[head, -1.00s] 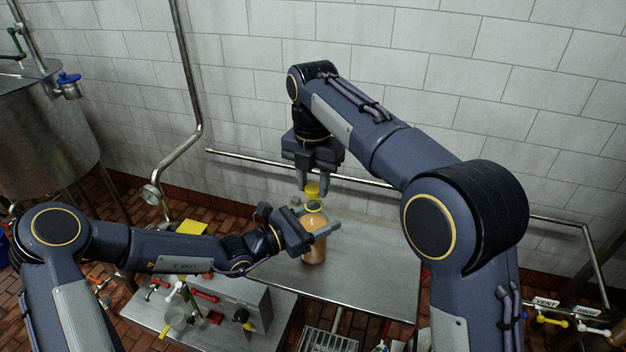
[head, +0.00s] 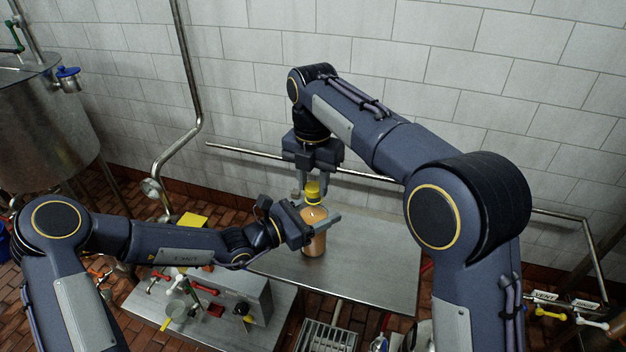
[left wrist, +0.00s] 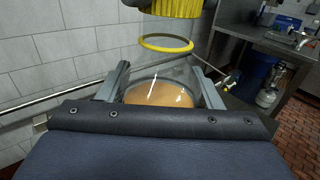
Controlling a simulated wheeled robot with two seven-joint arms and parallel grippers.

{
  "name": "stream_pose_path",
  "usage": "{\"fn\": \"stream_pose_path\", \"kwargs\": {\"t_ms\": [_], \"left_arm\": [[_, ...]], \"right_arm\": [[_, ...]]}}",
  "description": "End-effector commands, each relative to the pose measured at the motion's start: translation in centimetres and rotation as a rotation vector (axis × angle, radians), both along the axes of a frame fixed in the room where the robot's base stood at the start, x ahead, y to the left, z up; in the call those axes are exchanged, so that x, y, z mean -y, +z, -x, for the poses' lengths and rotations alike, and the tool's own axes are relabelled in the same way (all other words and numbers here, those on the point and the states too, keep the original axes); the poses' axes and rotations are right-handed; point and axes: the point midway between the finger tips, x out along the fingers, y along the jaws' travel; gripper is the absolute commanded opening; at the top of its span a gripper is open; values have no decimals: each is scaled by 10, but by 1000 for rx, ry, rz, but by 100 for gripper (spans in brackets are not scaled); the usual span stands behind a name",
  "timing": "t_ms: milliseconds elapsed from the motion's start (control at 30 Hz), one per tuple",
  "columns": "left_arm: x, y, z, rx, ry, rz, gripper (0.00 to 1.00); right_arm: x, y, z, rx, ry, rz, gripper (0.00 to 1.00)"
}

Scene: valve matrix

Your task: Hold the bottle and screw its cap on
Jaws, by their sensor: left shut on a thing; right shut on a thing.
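The clear bottle (head: 314,243) stands upright above the steel table and holds orange-brown liquid. My left gripper (head: 322,227) is shut around its upper body; the left wrist view shows the bottle (left wrist: 160,92) between both fingers. A thin yellow ring (left wrist: 165,43) circles the bottle's neck. The ribbed yellow cap (head: 313,188) is directly over the neck, and my right gripper (head: 312,184), pointing down, is shut on it. In the left wrist view the cap (left wrist: 170,9) shows at the top edge, with a small gap seen between it and the ring.
The steel table (head: 370,265) is bare to the right of the bottle. A control box (head: 225,300) with coloured valve handles is at front left. A horizontal pipe (head: 250,157) runs along the tiled wall behind. A metal tank (head: 45,125) stands at far left.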

Motion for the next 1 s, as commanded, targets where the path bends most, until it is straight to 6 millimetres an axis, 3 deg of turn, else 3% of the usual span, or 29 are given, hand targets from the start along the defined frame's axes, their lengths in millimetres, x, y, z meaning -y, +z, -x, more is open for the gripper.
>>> {"fn": "stream_pose_path", "kwargs": {"t_ms": [667, 700, 767, 867, 1000], "left_arm": [[0, 0, 0, 0, 0, 0, 18], [0, 0, 0, 0, 0, 0, 0], [0, 0, 0, 0, 0, 0, 0], [0, 0, 0, 0, 0, 0, 0], [0, 0, 0, 0, 0, 0, 0]], "right_arm": [[1, -12, 0, 0, -1, 1, 12], [1, -12, 0, 0, -1, 1, 12], [0, -12, 0, 0, -12, 1, 12], [0, -12, 0, 0, -103, 1, 12], [0, -12, -1, 1, -406, 1, 12]]}}
